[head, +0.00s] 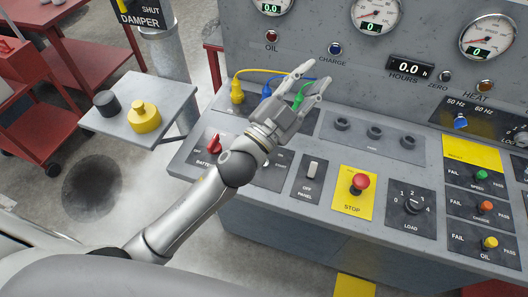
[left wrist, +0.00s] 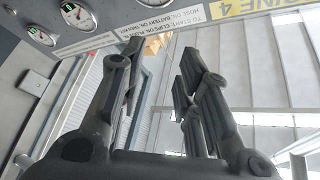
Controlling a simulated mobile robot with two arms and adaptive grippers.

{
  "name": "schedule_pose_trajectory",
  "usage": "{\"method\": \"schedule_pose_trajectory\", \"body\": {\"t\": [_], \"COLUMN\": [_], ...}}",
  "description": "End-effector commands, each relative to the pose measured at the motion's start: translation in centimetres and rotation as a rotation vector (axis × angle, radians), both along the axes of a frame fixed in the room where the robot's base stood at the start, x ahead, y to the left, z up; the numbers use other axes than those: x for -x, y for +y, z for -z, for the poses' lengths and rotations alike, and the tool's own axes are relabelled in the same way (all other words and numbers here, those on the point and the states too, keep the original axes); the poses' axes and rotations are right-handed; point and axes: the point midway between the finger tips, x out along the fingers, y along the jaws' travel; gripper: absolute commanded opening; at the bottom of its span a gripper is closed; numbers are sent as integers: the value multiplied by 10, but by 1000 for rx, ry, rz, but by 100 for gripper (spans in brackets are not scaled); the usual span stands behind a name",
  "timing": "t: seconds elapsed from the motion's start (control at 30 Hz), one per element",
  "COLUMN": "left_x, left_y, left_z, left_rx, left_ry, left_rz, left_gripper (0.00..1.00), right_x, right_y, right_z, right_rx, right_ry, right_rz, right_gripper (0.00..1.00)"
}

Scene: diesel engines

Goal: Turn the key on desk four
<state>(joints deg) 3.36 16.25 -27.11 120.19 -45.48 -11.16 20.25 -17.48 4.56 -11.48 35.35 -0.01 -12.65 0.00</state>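The grey desk (head: 281,212) carries a row of switches and an upright gauge panel. My left gripper (head: 311,77) is above its left part, with its fingers spread open and empty, pointing up toward the gauges. In the left wrist view, the two fingers (left wrist: 160,75) stand apart with nothing between them. A dark plate marked START (head: 279,163) is partly covered by my left wrist; no key can be made out there. A yellow sign with a number 4 (left wrist: 240,8) shows in the left wrist view. My right gripper is not in view.
Nearby are a red battery switch (head: 214,145), a panel switch (head: 313,169), a red stop button (head: 359,182) and a load knob (head: 413,204). Yellow, blue and green plugs with cables sit behind my gripper. A side shelf (head: 119,128) holds black and yellow weights.

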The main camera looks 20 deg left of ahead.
Motion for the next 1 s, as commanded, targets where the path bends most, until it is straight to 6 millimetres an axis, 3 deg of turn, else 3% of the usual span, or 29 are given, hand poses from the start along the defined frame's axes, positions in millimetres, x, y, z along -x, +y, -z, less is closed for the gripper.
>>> {"method": "schedule_pose_trajectory", "body": {"t": [0.03, 0.1, 0.23, 0.37, 0.5, 0.63, 0.73, 0.87, 1.0], "left_x": [5, 17, 46, 74, 95, 97, 89, 66, 41], "left_y": [-22, -52, -102, -139, -155, -142, -113, -55, 15], "left_z": [-18, -34, -42, -22, 23, 75, 112, 148, 160], "left_rx": [-53, -132, -307, -525, -804, -1096, -1337, -1651, -1931], "left_ry": [-94, -210, -390, -514, -574, -552, -477, -299, -54], "left_rz": [79, 193, 414, 640, 872, 1063, 1185, 1295, 1339], "left_gripper": [30, 30, 30, 30, 30, 30, 30, 30, 30], "right_x": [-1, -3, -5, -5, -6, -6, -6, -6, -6], "right_y": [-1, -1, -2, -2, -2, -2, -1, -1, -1], "right_z": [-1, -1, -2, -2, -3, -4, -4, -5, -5], "right_rx": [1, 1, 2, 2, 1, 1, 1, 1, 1], "right_ry": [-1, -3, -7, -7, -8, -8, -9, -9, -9], "right_rz": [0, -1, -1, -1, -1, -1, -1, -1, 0], "right_gripper": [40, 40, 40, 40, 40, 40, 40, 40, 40]}}
